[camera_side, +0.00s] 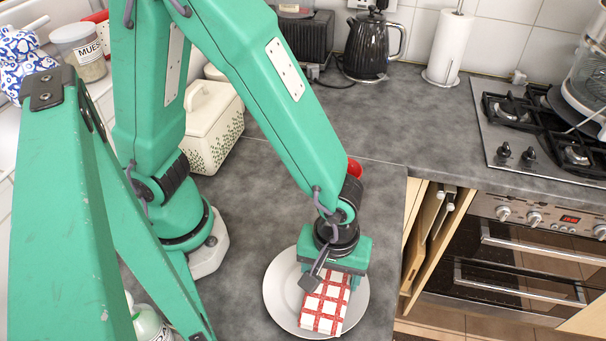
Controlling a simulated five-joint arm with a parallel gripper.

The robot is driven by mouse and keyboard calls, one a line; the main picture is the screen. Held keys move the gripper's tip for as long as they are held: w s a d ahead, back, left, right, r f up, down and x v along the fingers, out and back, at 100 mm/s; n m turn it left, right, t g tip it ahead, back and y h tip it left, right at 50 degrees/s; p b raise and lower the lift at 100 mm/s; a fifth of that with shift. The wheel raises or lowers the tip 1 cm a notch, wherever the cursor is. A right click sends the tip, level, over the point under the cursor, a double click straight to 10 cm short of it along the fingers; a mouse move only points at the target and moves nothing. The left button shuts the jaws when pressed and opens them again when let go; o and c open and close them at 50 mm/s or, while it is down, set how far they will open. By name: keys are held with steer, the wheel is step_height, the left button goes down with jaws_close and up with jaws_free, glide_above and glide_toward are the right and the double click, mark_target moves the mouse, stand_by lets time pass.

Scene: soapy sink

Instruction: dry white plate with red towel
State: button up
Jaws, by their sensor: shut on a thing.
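The white plate (284,291) lies on the grey counter at the lower middle of the side view. The red towel (326,303), with a red and white check, is folded into a small block and lies over the plate's middle and right part. My gripper (337,278) points down over the plate and is shut on the towel's upper end. The gripper body hides part of the plate's far rim. I cannot tell how firmly the towel touches the plate.
The counter edge (396,262) drops off just right of the plate, beside an open cupboard and the oven (530,268). A gas hob (545,130), black kettle (372,45), paper roll (451,45) and cream bread bin (208,125) stand farther back. A red object (354,168) shows behind my arm.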

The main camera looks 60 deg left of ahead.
steer(key=a, duration=0.1)
steer(key=s+a, duration=0.1)
steer(key=a, duration=0.1)
steer(key=s+a, duration=0.1)
steer(key=shift+a, duration=0.35)
step_height(320, 180, up, 8)
stand_by(0.4)
steer(key=shift+w, duration=0.1)
steer(key=w+a+r+m, duration=0.4)
steer(key=w+a, duration=0.4)
steer(key=w, duration=0.2)
steer(key=w+a+r+m, duration=0.4)
steer(key=w+a+m, duration=0.1)
steer(key=w+a, duration=0.4)
steer(key=w, duration=0.2)
steer(key=shift+w+a+r, duration=0.2)
steer(key=shift+w+r, duration=0.1)
steer(key=shift+r, duration=0.05)
